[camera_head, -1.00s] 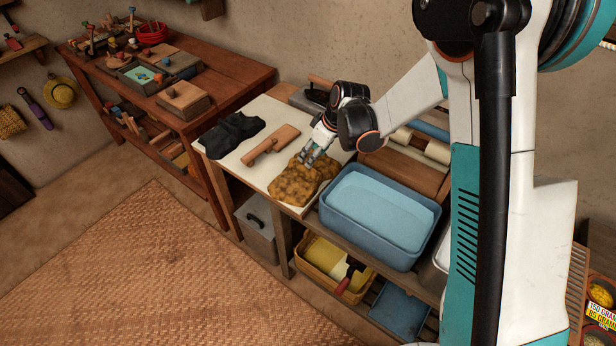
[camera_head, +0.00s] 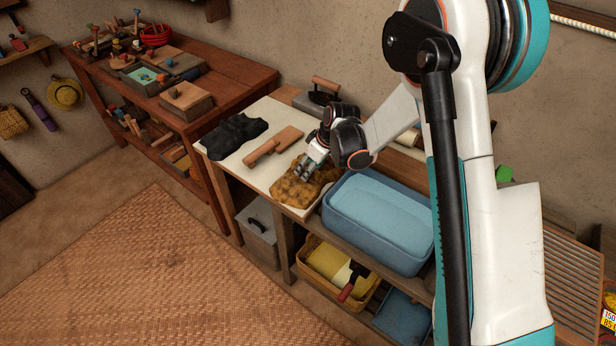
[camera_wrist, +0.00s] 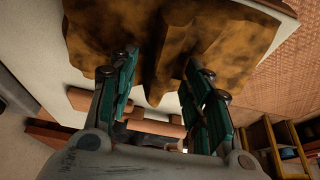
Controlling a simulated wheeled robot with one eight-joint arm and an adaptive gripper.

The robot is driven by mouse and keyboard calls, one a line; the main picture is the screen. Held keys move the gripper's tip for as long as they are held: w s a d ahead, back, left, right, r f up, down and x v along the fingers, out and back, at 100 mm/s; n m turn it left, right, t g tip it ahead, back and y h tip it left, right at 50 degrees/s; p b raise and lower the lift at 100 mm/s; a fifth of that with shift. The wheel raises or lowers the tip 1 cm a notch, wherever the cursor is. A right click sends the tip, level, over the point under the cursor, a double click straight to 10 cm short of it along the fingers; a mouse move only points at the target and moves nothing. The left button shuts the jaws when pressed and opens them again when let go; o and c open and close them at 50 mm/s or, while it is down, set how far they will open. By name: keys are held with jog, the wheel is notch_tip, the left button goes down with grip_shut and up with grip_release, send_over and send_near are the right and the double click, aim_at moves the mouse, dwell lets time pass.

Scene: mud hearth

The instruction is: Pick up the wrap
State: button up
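A crumpled mustard-brown cloth, which looks like the wrap (camera_head: 301,191), lies near the front right of the pale-topped table. A dark crumpled cloth (camera_head: 232,136) lies at that table's left. My gripper (camera_head: 303,171) points down at the back part of the mustard cloth. In the wrist view, the two teal finger pairs (camera_wrist: 163,80) stand apart, with a raised fold of the mustard cloth (camera_wrist: 169,45) between them. The gripper is open, and I see no clear pinch on the fold. The fingertips partly overlap the cloth, so contact is hard to tell.
A wooden block with a handle (camera_head: 272,146) lies between the two cloths. A flat iron (camera_head: 322,93) stands behind. A blue tub (camera_head: 378,220) is close on the right. A yellow basket (camera_head: 318,276) sits on the shelf below. A woven mat (camera_head: 160,270) covers the floor.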

jog(key=c, duration=0.9)
jog(key=shift+o, duration=0.2)
jog(key=shift+r, duration=0.15)
